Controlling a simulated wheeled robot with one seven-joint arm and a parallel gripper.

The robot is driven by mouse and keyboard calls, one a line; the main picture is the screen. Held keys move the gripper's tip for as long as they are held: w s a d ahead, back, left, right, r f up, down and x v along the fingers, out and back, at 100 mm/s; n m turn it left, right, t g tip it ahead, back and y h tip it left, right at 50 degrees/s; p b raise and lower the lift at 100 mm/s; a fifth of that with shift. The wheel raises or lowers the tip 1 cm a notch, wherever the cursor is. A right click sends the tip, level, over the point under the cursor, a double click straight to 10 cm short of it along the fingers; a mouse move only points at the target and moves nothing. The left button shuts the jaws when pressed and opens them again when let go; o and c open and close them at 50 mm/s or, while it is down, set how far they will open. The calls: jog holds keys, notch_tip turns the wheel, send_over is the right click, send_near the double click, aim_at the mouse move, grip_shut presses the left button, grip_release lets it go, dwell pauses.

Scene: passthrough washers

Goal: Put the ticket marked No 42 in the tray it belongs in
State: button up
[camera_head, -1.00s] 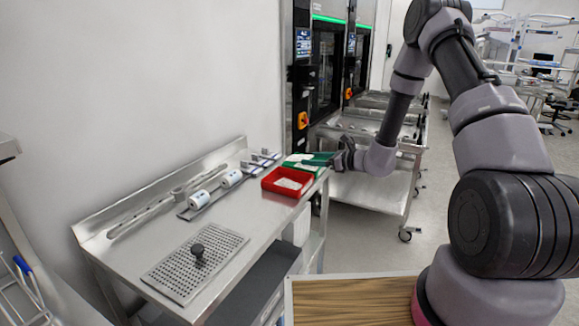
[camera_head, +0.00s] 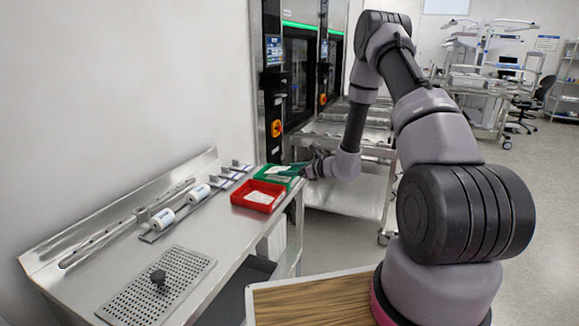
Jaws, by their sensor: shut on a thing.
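A red tray (camera_head: 247,201) stands on the steel bench with a white ticket (camera_head: 259,197) in it. A green tray (camera_head: 264,173) stands just behind it, partly hidden by the gripper. My gripper (camera_head: 297,168) reaches in from the right at the green tray's far right side, pointing left. It is shut on what seems to be a small white ticket (camera_head: 278,170), over or in the green tray. Whether the ticket touches the tray floor I cannot tell. No marking is readable on either ticket.
Steel carts (camera_head: 345,190) stand behind my arm. A wooden top (camera_head: 310,302) is in front.

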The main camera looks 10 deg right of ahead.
dwell(0.4)
jog(key=o, duration=1.3)
jog(key=shift+c, duration=0.2)
